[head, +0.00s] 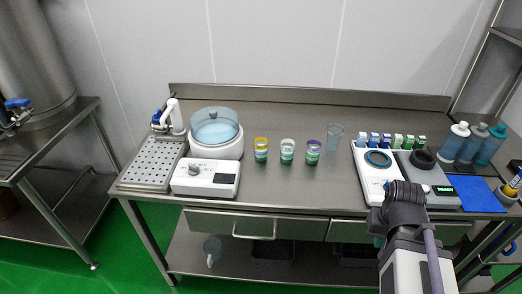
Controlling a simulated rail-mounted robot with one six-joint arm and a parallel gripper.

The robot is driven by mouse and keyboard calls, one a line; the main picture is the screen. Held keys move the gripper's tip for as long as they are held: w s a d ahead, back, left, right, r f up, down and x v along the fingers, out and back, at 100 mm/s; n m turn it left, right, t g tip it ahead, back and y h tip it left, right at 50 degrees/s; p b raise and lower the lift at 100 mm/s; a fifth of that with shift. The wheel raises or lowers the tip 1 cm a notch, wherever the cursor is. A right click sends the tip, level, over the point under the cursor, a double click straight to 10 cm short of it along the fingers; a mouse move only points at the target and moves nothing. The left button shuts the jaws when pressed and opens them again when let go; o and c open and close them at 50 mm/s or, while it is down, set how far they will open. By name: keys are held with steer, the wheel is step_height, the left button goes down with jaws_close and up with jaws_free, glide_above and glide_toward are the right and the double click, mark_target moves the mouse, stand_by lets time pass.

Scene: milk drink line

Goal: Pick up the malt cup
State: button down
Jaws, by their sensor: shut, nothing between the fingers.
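Three small cups stand in a row on the steel table: one with a yellow top (260,150), one with a pale green-white top (287,151) and one with a purple top (313,152). All have green lower parts. No label is readable, so I cannot tell which is the malt cup. My gripper (404,188) is the dark end of my arm at the lower right, over the table's front edge near the scales. It is shut and empty, well to the right of the cups. Its fingertips are hard to make out.
A clear beaker (335,137) stands right of the cups. A white scale (376,180), a grey scale (426,185), small bottles (392,141) and a blue mat (478,194) lie further right. A round water bath (215,133), a control box (206,179) and a perforated drain tray (152,164) stand left. Table space before the cups is clear.

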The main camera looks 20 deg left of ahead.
steer(key=c, duration=1.8)
jaws_free()
steer(key=o, duration=1.5)
